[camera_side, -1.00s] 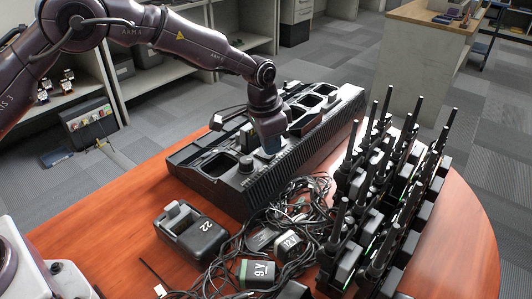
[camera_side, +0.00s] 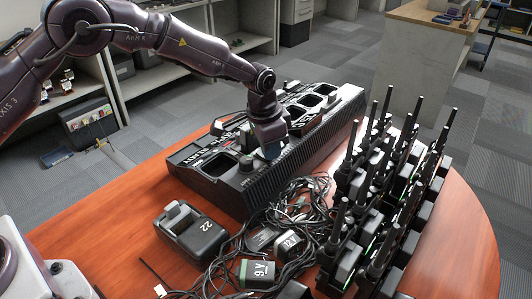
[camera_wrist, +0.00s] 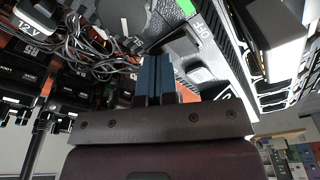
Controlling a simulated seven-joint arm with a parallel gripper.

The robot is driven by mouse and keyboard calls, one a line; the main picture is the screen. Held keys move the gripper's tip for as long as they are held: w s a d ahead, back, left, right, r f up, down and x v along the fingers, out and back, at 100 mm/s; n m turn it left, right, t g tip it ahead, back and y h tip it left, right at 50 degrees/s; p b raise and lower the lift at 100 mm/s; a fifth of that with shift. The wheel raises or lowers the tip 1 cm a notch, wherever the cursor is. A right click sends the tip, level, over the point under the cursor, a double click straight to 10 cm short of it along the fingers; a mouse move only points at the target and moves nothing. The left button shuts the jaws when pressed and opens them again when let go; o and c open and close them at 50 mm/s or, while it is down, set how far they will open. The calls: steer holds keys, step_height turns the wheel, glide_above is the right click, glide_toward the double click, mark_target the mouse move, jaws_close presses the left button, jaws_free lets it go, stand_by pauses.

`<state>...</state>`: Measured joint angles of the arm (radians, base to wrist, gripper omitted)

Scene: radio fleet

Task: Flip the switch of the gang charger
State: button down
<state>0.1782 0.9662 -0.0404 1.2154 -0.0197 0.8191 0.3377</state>
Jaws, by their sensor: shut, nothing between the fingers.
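The gang charger (camera_side: 318,138) is a long black unit with several deep bays and a ribbed front side, lying across the table. My gripper (camera_side: 271,150) is over its front edge near the middle, fingers pointing down. In the wrist view, the blue fingers of my gripper (camera_wrist: 155,60) are together and empty, beside the charger's top (camera_wrist: 215,30). A grey rocker-like piece (camera_wrist: 185,48), apparently the switch, shows just right of the fingertips, beside white lettering. I cannot tell its position or whether the fingers touch it. In the side view my gripper hides that spot.
A tangle of black cables with battery packs (camera_side: 257,271) lies in front of the charger. A small black charger marked 22 (camera_side: 191,233) stands to the left. Several handheld radios with upright antennas (camera_side: 385,200) stand at the right. Bare table (camera_side: 120,215) shows at the left.

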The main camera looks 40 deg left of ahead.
steer(key=shift+r, duration=3.55)
steer(key=s, duration=0.1)
steer(key=s+f, duration=0.1)
steer(key=s+n+g, duration=0.1)
steer(key=shift+s+a+f, duration=0.15)
steer(key=shift+a+f, duration=0.15)
steer(key=shift+a, duration=0.1)
steer(key=s+a+r+n+t, duration=0.1)
steer(key=s+a+r, duration=0.2)
steer(key=s+r, duration=0.3)
steer(key=s+a+r+n+t, duration=0.2)
steer(key=s+a+r, duration=0.2)
steer(key=s, duration=1)
steer(key=s+a+r+n+t, duration=0.2)
steer(key=s+a+r, duration=0.2)
steer(key=s+r, duration=0.3)
steer(key=s, duration=0.3)
steer(key=shift+s+r+y, duration=0.3)
steer(key=shift+r+y, duration=0.05)
steer(key=shift+y, duration=0.05)
